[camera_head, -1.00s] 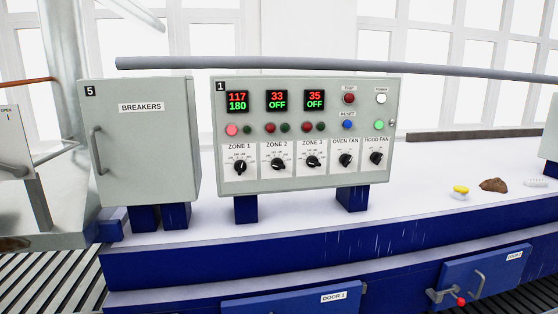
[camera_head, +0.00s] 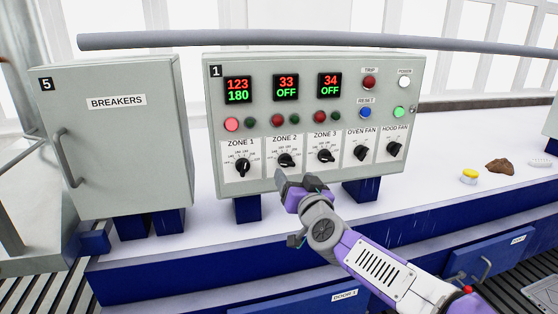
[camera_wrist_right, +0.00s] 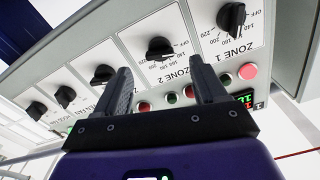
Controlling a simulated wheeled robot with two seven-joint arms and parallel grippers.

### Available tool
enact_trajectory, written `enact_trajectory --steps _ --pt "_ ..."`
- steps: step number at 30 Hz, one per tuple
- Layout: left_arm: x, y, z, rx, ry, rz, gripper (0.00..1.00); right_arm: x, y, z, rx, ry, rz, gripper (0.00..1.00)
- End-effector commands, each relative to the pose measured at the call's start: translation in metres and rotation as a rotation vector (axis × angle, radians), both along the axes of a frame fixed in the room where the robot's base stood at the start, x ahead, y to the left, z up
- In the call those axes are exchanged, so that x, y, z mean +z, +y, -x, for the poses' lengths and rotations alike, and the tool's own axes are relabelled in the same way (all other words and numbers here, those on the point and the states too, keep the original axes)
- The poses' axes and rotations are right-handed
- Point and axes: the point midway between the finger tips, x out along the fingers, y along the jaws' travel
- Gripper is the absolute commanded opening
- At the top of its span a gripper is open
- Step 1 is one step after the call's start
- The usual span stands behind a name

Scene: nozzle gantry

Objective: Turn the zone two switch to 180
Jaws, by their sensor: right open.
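My right gripper (camera_head: 299,182) is just below the zone 2 and zone 3 plates in the head view, open and empty. In the right wrist view the zone 2 switch (camera_wrist_right: 160,48) shows beyond and between the two fingertips of the gripper (camera_wrist_right: 154,78), apart from them. My left gripper is not in view.
The zone 1 switch (camera_head: 242,167) sits left of zone 2, under a display of 123 over 180. The zone 3 switch (camera_head: 325,156) sits close on the right. The breaker box (camera_head: 115,150) stands to the left. A grey bar (camera_head: 300,45) runs above.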

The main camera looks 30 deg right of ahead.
Motion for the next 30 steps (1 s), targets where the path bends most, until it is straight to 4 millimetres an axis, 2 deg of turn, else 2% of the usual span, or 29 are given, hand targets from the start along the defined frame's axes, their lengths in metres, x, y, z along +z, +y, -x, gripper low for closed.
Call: enact_trajectory --steps 9,15,26,30 --pt "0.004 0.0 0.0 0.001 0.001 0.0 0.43 -0.002 -0.01 -0.044 0.001 0.004 -0.001 0.71" --pt "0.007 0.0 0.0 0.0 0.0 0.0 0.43 -0.001 -0.015 -0.064 0.001 0.004 -0.001 0.71" --pt "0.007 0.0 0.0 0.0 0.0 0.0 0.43 -0.002 -0.016 -0.07 0.001 0.003 -0.001 0.71" --pt "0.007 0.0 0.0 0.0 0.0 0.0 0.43 -0.001 -0.016 -0.07 0.001 0.003 -0.001 0.52"
